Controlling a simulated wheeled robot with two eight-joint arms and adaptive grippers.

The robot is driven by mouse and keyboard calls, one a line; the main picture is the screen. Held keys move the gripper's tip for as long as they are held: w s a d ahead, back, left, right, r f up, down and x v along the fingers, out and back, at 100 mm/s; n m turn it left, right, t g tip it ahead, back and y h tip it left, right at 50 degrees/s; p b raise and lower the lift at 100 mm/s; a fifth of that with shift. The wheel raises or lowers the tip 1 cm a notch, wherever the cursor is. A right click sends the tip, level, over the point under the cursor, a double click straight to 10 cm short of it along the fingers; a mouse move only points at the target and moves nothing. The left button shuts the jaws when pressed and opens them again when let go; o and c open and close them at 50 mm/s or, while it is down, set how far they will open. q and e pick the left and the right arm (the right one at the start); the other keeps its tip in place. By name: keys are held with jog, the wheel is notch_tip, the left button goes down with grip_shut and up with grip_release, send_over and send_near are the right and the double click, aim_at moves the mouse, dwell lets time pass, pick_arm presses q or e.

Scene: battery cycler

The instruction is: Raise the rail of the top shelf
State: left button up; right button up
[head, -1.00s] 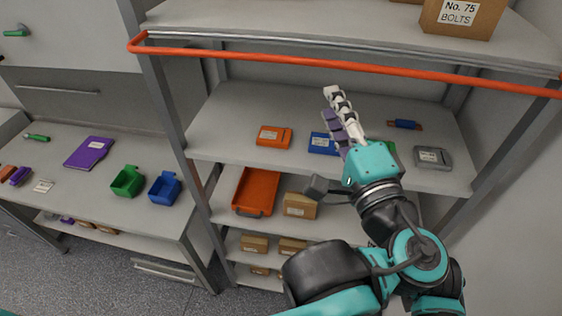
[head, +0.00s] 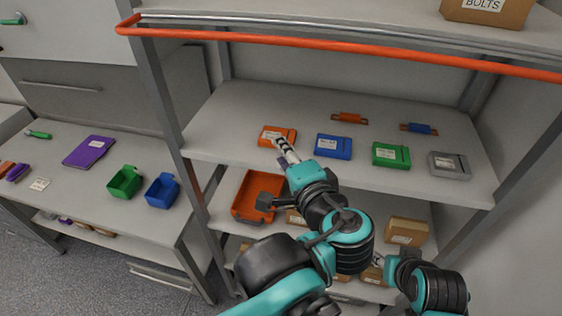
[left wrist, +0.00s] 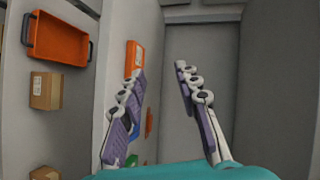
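The orange rail (head: 340,46) runs along the front of the top shelf (head: 300,12), beside a thin grey bar. My left gripper (head: 282,146) is well below the rail, in front of the middle shelf (head: 235,125) and overlapping an orange device in the head view. In the left wrist view, my left gripper (left wrist: 160,72) has its two fingers spread with nothing between them. Part of my right arm shows at the lower right of the head view; its fingers are too hidden to tell their state.
The middle shelf holds an orange device (head: 268,132), a blue one (head: 333,147), a green one (head: 391,155) and a grey one (head: 450,165). A cardboard box (head: 485,10) stands on the top shelf. An orange tray (head: 245,205) sits lower. A workbench (head: 75,195) is at left.

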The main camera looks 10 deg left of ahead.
pick_arm(q)
jog(key=shift+w+a+f, duration=0.1)
jog(key=shift+a+f, duration=0.35)
jog(key=shift+f, duration=0.4)
jog(key=shift+g, duration=0.3)
